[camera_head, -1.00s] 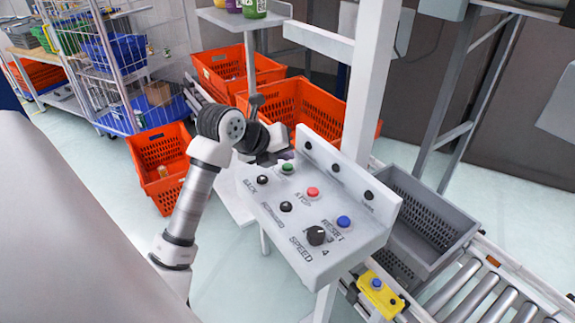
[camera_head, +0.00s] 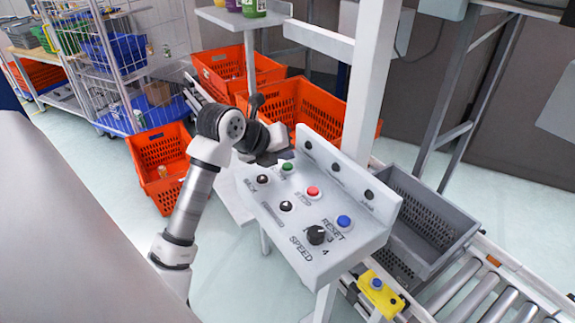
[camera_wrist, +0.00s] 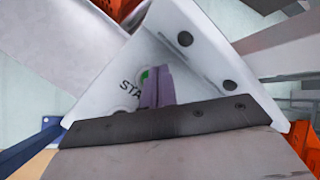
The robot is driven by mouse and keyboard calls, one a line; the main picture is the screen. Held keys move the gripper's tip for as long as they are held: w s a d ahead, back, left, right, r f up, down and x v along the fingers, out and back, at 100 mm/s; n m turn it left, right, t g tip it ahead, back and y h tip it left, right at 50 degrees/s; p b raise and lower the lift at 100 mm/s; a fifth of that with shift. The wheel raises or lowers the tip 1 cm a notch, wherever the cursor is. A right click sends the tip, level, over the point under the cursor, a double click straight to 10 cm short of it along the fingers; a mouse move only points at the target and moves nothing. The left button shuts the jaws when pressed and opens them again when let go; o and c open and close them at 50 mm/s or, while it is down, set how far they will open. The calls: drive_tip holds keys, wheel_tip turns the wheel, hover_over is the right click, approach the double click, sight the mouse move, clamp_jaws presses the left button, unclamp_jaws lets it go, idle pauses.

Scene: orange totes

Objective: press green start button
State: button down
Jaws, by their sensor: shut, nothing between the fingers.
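The green start button (camera_head: 287,167) sits at the far left end of the white control panel (camera_head: 262,204). In the wrist view the green button (camera_wrist: 144,76) shows only as a sliver beside the fingers, near the printed letters "STA". My gripper (camera_wrist: 157,88) is shut and empty, its purple fingers over the panel and hiding most of the button. In the head view my gripper (camera_head: 284,156) is right at the button's far left side. I cannot tell whether the fingertips touch it.
The panel also has a red button (camera_head: 313,191), a blue reset button (camera_head: 344,221), black buttons and a black speed knob (camera_head: 315,235). A white post (camera_head: 369,85) rises behind it. Orange totes (camera_head: 160,165) stand beyond, and a grey tote (camera_head: 430,219) is at the right.

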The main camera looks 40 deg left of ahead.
drive_tip(key=shift+f+b, duration=0.45)
drive_tip(key=shift+b, duration=0.05)
